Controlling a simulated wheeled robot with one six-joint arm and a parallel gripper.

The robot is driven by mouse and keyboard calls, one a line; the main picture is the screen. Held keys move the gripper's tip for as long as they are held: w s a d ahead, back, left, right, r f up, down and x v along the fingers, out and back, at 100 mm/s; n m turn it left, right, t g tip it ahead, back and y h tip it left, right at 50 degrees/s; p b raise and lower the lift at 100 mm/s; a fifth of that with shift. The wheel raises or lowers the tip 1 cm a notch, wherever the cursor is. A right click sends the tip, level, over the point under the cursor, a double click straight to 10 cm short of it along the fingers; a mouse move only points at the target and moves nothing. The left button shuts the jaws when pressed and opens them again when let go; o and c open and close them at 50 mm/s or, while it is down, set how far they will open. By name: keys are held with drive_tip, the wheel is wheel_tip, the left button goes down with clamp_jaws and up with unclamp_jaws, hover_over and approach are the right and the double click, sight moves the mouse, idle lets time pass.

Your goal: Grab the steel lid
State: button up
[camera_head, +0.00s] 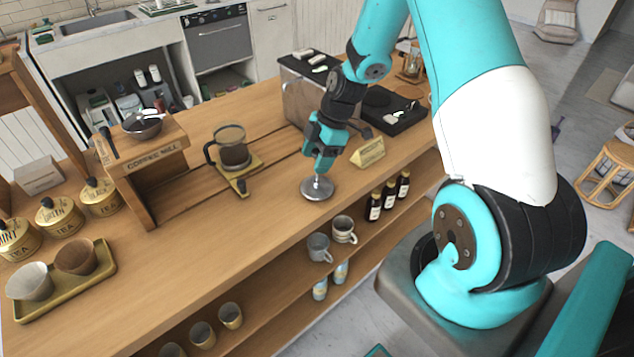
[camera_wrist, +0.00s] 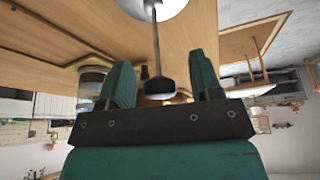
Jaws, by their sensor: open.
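The steel lid (camera_head: 316,189) lies on the wooden counter near its front edge, a shiny round disc with a thin upright stem. My gripper (camera_head: 323,168) is directly above it, pointing down, and hides the top of the stem. In the wrist view the lid (camera_wrist: 168,8) is at the top edge, and its stem ends in a dark knob. My gripper (camera_wrist: 162,82) is open there, with one finger on each side of the knob and a visible gap to both.
A glass press (camera_head: 232,150) stands left of the lid, and a small wooden sign (camera_head: 369,153) stands to the right. Bottles (camera_head: 389,196) and mugs (camera_head: 343,230) sit on the shelf below the front edge.

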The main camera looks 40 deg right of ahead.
drive_tip(key=shift+a+f, duration=0.1)
drive_tip(key=shift+f, duration=0.15)
clamp_jaws()
drive_tip(key=shift+r, duration=0.1)
